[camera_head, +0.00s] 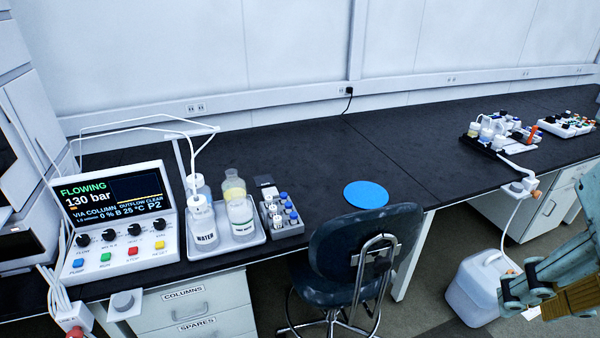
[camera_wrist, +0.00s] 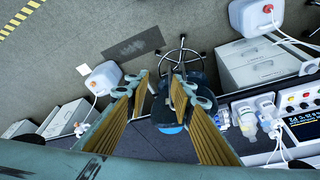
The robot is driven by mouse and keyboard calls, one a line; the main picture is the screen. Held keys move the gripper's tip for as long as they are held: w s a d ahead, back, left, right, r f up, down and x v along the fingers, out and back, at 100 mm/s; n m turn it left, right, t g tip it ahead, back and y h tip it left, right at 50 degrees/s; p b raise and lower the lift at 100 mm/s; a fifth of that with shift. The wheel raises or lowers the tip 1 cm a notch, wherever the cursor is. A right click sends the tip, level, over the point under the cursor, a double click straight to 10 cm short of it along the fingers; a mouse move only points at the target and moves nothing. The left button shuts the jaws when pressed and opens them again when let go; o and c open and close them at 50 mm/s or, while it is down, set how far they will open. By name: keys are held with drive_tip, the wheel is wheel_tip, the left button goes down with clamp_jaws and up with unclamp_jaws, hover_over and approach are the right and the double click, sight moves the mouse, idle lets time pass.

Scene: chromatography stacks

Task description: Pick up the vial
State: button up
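Several small vials (camera_head: 284,209) with blue and white caps stand in a grey rack (camera_head: 290,231) beside the bottle tray, left of the chair. The rack may show small near the right finger in the wrist view, but I cannot make out single vials there. More small capped items stand in a white rack (camera_head: 569,124) at the far right. My gripper (camera_head: 545,297) is at the lower right in the head view, off the bench front and far from the grey rack. In the wrist view my gripper (camera_wrist: 160,92) has its two brown-padded fingers apart, with nothing held between them.
A control panel (camera_head: 120,222) stands at the left. A tray (camera_head: 246,239) holds bottles. A blue disc (camera_head: 366,194) lies on the black bench (camera_head: 330,150), behind a dark chair (camera_head: 362,245). A white canister (camera_head: 482,289) stands on the floor. The bench middle is clear.

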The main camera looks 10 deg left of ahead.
drive_tip(key=w+a+r+g+p, duration=0.15)
drive_tip(key=w+a, duration=0.25)
drive_tip(key=w, duration=0.5)
drive_tip(key=w+a+r+p, duration=0.2)
drive_tip(key=w+a+r, duration=0.15)
drive_tip(key=w, duration=0.65)
drive_tip(key=w+a+r+p, duration=0.2)
drive_tip(key=w+a, duration=0.2)
drive_tip(key=w, duration=0.5)
drive_tip(key=n+g+p, duration=0.1)
drive_tip(key=g+p, duration=0.2)
drive_tip(key=p, duration=0.5)
hover_over(269, 196)
wheel_tip(269, 196, down, 29)
drive_tip(key=shift+f+t, duration=0.1)
drive_tip(key=shift+t, duration=0.15)
drive_tip(key=shift+s+d+f+b, duration=0.1)
drive_tip(key=shift+f+b, duration=0.3)
drive_tip(key=shift+f, duration=3.85)
